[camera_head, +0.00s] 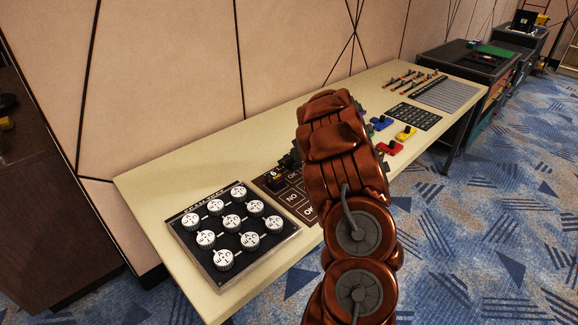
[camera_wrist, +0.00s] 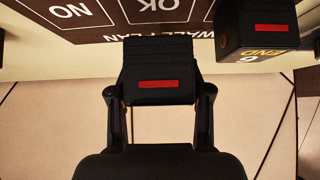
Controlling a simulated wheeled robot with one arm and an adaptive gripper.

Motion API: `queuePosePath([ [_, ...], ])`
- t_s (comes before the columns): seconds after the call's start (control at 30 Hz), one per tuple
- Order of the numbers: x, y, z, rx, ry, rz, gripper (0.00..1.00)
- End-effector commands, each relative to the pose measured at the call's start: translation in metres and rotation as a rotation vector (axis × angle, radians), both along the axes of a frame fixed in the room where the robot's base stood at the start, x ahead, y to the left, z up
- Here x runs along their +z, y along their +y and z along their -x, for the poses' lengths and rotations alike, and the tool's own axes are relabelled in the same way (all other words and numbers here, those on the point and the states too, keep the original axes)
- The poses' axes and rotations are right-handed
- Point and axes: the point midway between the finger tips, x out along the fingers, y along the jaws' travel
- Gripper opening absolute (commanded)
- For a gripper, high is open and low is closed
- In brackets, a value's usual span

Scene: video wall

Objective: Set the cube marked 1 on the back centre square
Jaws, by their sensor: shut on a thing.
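In the wrist view my gripper (camera_wrist: 160,94) is shut on a black cube (camera_wrist: 155,62) with a red bar on the face towards the camera. Its number does not show. The brown plan board (camera_wrist: 110,22), upside down in this view, has white squares reading NO and OK. I cannot tell whether the held cube touches it. A second black cube (camera_wrist: 258,28), with a red bar and yellow lettering with a 6, is right of the held one. In the head view the board (camera_head: 296,191) is partly hidden by my arm, and the gripper is mostly hidden.
On the cream table (camera_head: 150,190), a black panel with several white knobs (camera_head: 231,222) stands left of the board. Blue (camera_head: 381,122), yellow (camera_head: 405,133) and red (camera_head: 389,147) pieces lie right of my arm, before a black keypad (camera_head: 414,116). The wall is close behind.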

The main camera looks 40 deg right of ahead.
Motion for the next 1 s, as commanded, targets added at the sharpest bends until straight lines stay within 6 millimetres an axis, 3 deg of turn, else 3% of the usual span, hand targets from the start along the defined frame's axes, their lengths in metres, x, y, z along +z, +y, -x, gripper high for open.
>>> queuePosePath([
  [0.33, -0.033, 0.0, -0.001, 0.001, 0.001, -0.001, 0.13],
  [0.77, -0.037, 0.0, -0.001, 0.001, -0.001, 0.0, 0.13],
  [0.8, -0.037, 0.0, -0.001, 0.001, -0.001, 0.001, 0.52],
  [1.0, -0.038, 0.0, -0.001, 0.001, -0.001, 0.001, 0.73],
])
